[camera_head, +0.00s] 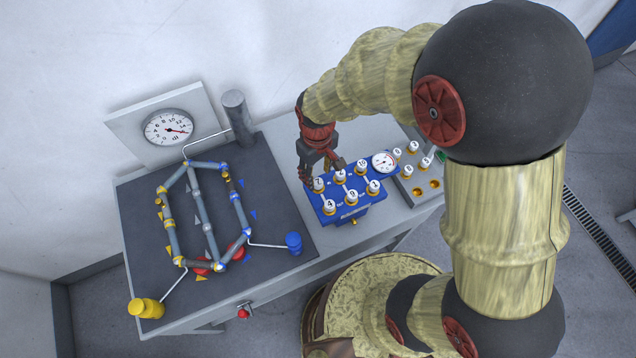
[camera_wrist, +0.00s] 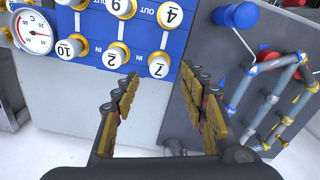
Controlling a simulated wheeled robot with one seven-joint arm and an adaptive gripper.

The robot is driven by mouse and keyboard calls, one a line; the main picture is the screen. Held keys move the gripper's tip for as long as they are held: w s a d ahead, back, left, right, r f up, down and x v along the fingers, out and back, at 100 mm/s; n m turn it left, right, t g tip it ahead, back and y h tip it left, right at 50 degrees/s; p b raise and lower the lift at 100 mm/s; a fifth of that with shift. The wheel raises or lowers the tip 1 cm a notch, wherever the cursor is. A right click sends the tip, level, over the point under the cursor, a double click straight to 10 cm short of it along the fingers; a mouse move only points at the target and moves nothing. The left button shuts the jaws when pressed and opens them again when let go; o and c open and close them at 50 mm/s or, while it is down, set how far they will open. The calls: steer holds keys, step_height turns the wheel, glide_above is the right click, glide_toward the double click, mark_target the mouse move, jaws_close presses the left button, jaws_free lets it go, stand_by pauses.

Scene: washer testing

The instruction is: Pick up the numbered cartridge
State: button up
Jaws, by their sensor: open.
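White numbered cartridges stand in gold sockets in two rows on a blue panel (camera_head: 343,211). In the wrist view the 10 (camera_wrist: 70,48), 2 (camera_wrist: 117,55) and 7 (camera_wrist: 160,64) form the row nearest my gripper, with 4 (camera_wrist: 170,14) and 9 (camera_wrist: 121,6) beyond. In the head view the 7 (camera_head: 318,184) and 4 (camera_head: 329,206) are at the panel's left end. My gripper (camera_head: 322,172) is open and empty at the back left of the panel. In the wrist view the 7 shows between and beyond its spread fingers (camera_wrist: 160,82). The task line gives no number.
A grey holder (camera_head: 401,187) right of the panel bears several more cartridges and two empty gold sockets (camera_head: 420,191). A gauge (camera_head: 384,161) sits at the panel's right end. A pipe loop (camera_head: 199,215) on a dark mat fills the table's left, with a blue valve (camera_head: 293,242) near the panel.

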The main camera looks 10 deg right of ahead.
mark_target(318, 182)
step_height(318, 182, down, 6)
steer(key=shift+d+r, duration=0.1)
steer(key=shift+c, duration=1.2)
jaws_close()
